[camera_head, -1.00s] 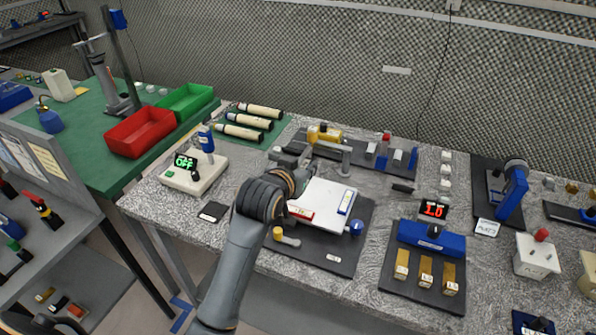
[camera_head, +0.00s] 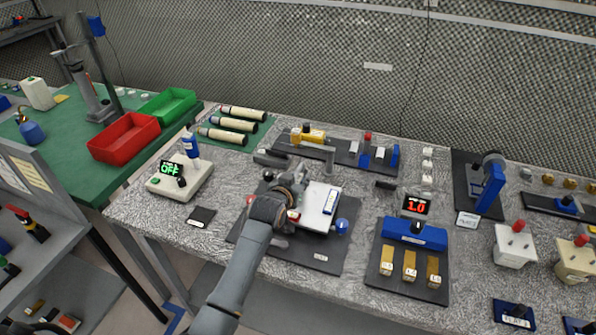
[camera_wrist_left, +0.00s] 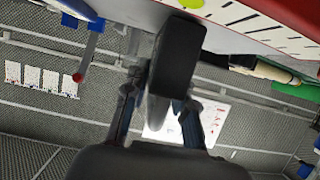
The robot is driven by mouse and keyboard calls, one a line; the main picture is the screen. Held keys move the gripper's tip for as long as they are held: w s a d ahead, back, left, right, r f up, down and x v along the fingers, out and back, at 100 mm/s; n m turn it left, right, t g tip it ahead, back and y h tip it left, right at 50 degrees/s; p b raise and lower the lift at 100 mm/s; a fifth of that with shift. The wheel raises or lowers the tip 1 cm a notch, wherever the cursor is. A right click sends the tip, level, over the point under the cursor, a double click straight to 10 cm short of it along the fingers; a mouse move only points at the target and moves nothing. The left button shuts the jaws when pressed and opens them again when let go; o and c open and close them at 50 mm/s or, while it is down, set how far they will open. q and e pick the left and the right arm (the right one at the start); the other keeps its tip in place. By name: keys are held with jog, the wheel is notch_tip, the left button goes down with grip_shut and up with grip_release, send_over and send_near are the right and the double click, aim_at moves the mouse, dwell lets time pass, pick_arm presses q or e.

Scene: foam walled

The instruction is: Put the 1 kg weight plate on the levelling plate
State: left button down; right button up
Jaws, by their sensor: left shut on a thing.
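The levelling plate (camera_head: 318,208) is a white plate with a blue-edged label, standing on a dark mat (camera_head: 318,258) in the middle of the bench. A blue knob (camera_head: 342,226) shows at its right corner and a red part at its left. My left gripper (camera_head: 292,186) is over the plate's left side and hides part of it. In the left wrist view, the gripper (camera_wrist_left: 158,112) is shut on a dark block-like weight plate (camera_wrist_left: 172,62). A white surface with a red edge (camera_wrist_left: 250,15) shows close by. I cannot tell whether the held piece touches the plate. My right gripper is not visible.
A blue stand (camera_head: 415,232) with several brass blocks and a red 1.0 display (camera_head: 416,206) stands to the right. A box reading OFF (camera_head: 180,182) stands to the left. Red (camera_head: 124,138) and green (camera_head: 168,106) bins are farther left.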

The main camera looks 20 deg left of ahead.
pick_arm(q)
jog(key=shift+r, duration=0.1)
jog(key=c, duration=1.1)
grip_release()
jog(key=shift+f, duration=0.2)
jog(key=shift+s, duration=0.1)
jog(key=shift+r, duration=0.2)
jog(key=b+v, duration=0.1)
jog(key=v, duration=1.1)
jog(key=shift+f, duration=0.1)
